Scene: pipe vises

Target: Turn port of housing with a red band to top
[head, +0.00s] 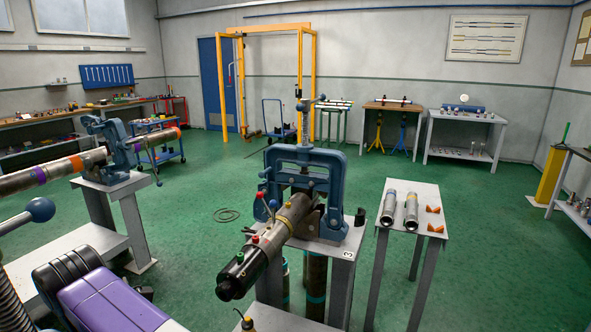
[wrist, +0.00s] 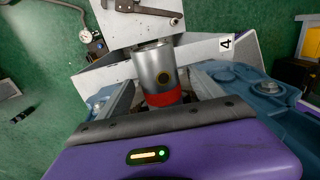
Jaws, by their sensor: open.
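In the wrist view, a short silver housing with a red band (wrist: 158,66) sits between the two grey fingers of my gripper (wrist: 160,84). The red band is at its end nearer my purple gripper body. Blue vise parts (wrist: 262,92) flank the fingers. In the head view my purple arm fills the lower left, and the fingertips are not visible.
A plate marked 4 (wrist: 226,43) lies beside the housing. In the head view, a central blue vise (head: 302,165) holds a pipe with coloured knobs, and a left vise (head: 121,143) holds a banded pipe. A grey table (head: 425,190) stands right; green floor is free beyond.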

